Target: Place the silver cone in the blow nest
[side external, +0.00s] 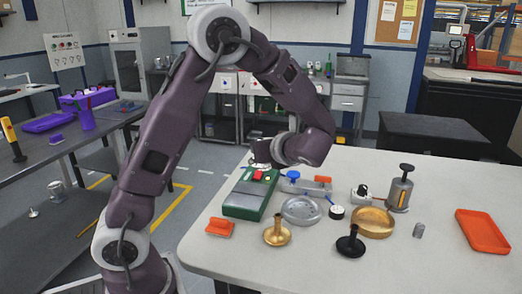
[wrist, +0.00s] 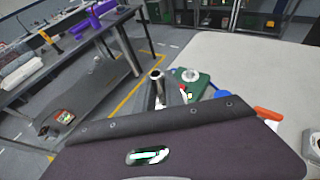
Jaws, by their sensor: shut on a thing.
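My gripper (side external: 262,158) is at the far end of the green box (side external: 247,203), low over the table and partly hidden by my wrist. The box has a red button (side external: 258,175) and a grey plate on top. Which part is the blow nest is not clear from these frames. A gold cone (side external: 277,233) and a black cone (side external: 350,243) stand near the front edge.
A grey dish (side external: 301,211), a gold dish (side external: 373,223), a blue-knobbed fixture (side external: 293,180) and a plunger cylinder (side external: 400,190) stand to the right. An orange tray (side external: 483,231) and a small grey cylinder (side external: 419,231) lie farther right. An orange block (side external: 219,228) is at the front left.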

